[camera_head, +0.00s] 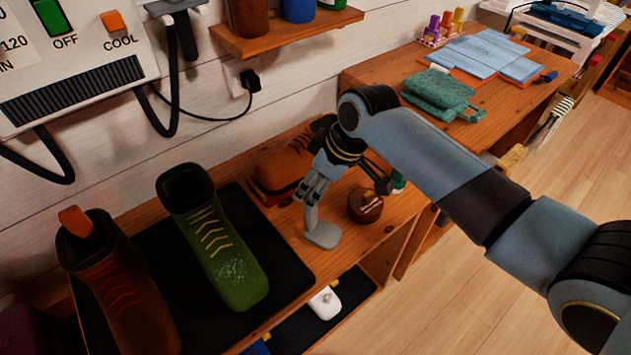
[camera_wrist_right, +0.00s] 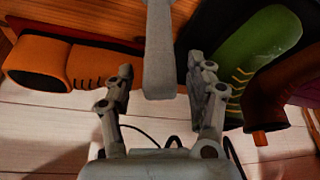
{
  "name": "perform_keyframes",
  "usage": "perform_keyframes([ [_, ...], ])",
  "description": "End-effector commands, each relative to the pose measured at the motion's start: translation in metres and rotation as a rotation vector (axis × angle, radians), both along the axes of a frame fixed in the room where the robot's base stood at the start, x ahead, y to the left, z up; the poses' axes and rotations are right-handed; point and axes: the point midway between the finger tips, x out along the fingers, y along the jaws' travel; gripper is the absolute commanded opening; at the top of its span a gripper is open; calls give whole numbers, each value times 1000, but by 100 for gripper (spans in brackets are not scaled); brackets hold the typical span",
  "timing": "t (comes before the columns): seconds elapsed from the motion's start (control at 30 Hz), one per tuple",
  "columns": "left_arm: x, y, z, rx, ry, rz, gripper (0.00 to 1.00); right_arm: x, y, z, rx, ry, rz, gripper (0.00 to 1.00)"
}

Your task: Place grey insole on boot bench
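The grey insole (camera_head: 322,236) is at the bench's front part, to the right of the black mat, below my right gripper. In the wrist view the insole (camera_wrist_right: 158,70) shows as a pale grey strip between the fingers, with a gap on each side. My right gripper (camera_head: 345,185) is open over it; its spread fingers also show in the wrist view (camera_wrist_right: 163,90). The wooden boot bench (camera_head: 350,245) runs along the wall. Whether the insole lies fully flat is hard to tell. My left gripper is not in view.
A green boot (camera_head: 225,250) and a brown-red boot (camera_head: 120,290) stand on the black mat (camera_head: 285,255). An orange-brown boot (camera_head: 275,170) is behind the gripper. A round brown object (camera_head: 366,206) is close on the right. A white item (camera_head: 324,303) is on the lower shelf.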

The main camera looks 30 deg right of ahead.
Motion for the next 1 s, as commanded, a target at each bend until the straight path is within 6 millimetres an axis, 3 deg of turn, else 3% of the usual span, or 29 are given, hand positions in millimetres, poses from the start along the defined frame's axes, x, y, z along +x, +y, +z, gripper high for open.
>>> perform_keyframes([
  [0.33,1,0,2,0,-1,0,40,-2,-2,9,-1,-3,0,56],
  [0.8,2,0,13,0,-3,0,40,-34,-19,97,-3,-2,1,56],
  [1.0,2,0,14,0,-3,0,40,-40,-21,113,0,0,0,56],
])
